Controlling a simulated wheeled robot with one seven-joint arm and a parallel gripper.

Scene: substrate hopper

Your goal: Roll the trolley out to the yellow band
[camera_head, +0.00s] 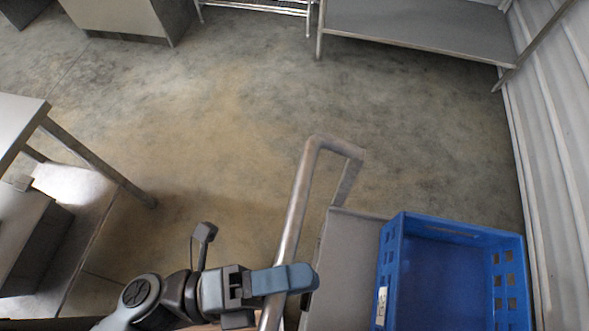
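The trolley shows at the bottom right, with a grey deck (345,262) and a metal push handle (298,205) along its left side. My gripper (290,279) is at the lower part of this handle, coming from the left. One blue-grey finger lies across the bar and covers part of it. The other finger is hidden, so I cannot tell whether the fingers are closed on the bar. No distinct yellow band is visible; the floor only has a yellowish tint.
A blue crate (451,231) stands on the trolley deck, close to the corrugated wall (560,150) on the right. A table (18,118) with slanted legs is at the left. A grey shelf (420,32) and a cabinet (120,18) stand at the back. The middle floor is clear.

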